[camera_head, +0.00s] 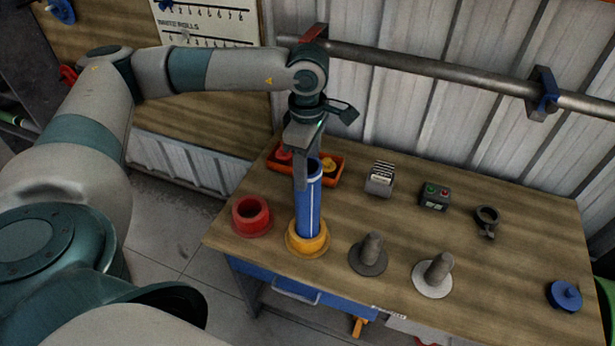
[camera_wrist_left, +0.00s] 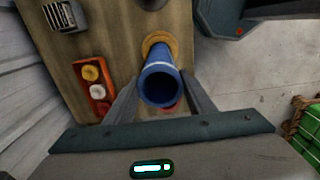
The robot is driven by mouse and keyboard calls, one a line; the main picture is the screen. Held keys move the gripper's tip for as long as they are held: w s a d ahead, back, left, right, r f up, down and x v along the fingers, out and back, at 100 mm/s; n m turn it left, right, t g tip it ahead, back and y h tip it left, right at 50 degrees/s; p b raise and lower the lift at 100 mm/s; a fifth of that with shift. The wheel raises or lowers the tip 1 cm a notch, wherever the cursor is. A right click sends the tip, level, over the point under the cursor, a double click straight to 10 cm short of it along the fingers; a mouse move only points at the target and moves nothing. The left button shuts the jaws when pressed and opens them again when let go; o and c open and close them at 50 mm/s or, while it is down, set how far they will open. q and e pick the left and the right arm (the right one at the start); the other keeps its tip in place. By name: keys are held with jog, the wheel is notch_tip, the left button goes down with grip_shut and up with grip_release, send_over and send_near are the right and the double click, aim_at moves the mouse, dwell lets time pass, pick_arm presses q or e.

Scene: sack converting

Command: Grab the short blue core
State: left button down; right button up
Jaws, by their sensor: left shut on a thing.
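The blue core (camera_head: 309,208) is a hollow tube with a pale stripe, standing upright at the yellow flanged holder (camera_head: 307,240) on the table. In the left wrist view the blue core (camera_wrist_left: 160,84) is seen from above, its open end toward the camera, with the yellow holder (camera_wrist_left: 158,43) beyond it. My left gripper (camera_head: 305,178) comes down over the upper part of the core and is shut on it. In the left wrist view its fingers (camera_wrist_left: 160,95) lie on either side of the tube. My right gripper is in neither view.
A red ring (camera_head: 251,215) sits left of the core. An orange tray (camera_head: 325,171) is behind it. Grey (camera_head: 368,254) and white-based (camera_head: 434,275) pegs stand to the right. A small box (camera_head: 380,179), a button box (camera_head: 434,197) and a blue flanged piece (camera_head: 565,296) are farther right.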

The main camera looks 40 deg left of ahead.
pick_arm(q)
notch_tip(320, 180, up, 8)
jog(key=b, duration=0.2)
jog(key=shift+f+b, duration=0.2)
jog(key=shift+b, duration=0.2)
jog(key=shift+f, duration=0.1)
